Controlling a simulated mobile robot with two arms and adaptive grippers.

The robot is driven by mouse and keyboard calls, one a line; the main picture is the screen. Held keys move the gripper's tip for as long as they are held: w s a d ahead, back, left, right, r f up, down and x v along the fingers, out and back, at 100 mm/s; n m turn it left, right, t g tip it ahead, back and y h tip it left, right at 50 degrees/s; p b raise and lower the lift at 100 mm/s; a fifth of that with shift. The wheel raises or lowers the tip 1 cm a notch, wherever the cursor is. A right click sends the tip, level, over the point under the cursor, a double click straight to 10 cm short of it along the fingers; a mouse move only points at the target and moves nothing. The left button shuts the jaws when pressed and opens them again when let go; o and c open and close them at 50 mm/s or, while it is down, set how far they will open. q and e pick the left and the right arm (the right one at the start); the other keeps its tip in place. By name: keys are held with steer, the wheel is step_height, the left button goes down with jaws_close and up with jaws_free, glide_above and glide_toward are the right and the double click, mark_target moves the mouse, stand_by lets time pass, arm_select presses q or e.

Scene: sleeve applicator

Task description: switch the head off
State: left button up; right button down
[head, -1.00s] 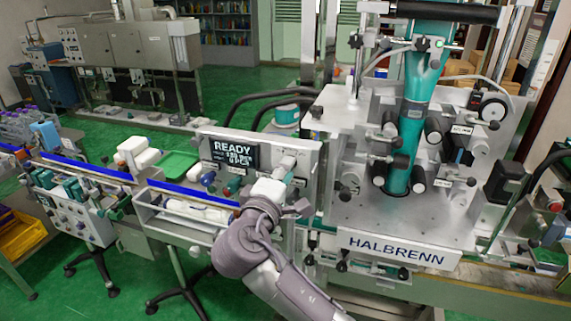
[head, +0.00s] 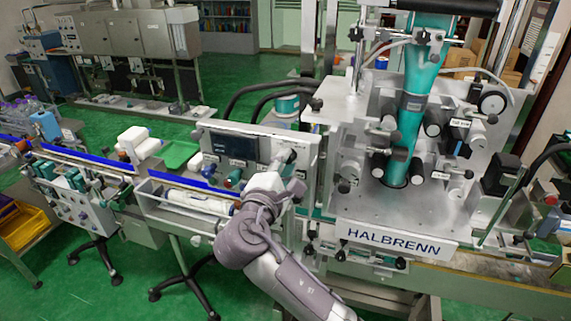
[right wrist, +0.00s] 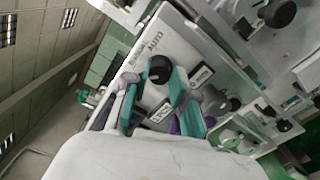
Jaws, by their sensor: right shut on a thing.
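The control panel (head: 306,150) stands left of the applicator head (head: 350,140) marked HALBRENN. Its display (head: 229,146) is dark, with no text showing. My right gripper (head: 284,160) is at the right part of the panel, and its arm hides some of it. In the right wrist view its fingers (right wrist: 158,82) stand on either side of a black knob (right wrist: 160,67) on the panel and are shut on it. My left gripper is not in view.
A conveyor with blue rails (head: 185,181) runs left from the panel. A teal sleeve film (head: 409,125) runs down into the head. Green floor is open at lower left.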

steer(key=shift+f, duration=0.1)
steer(key=c, duration=0.9)
jaws_free()
steer(key=shift+c, duration=0.2)
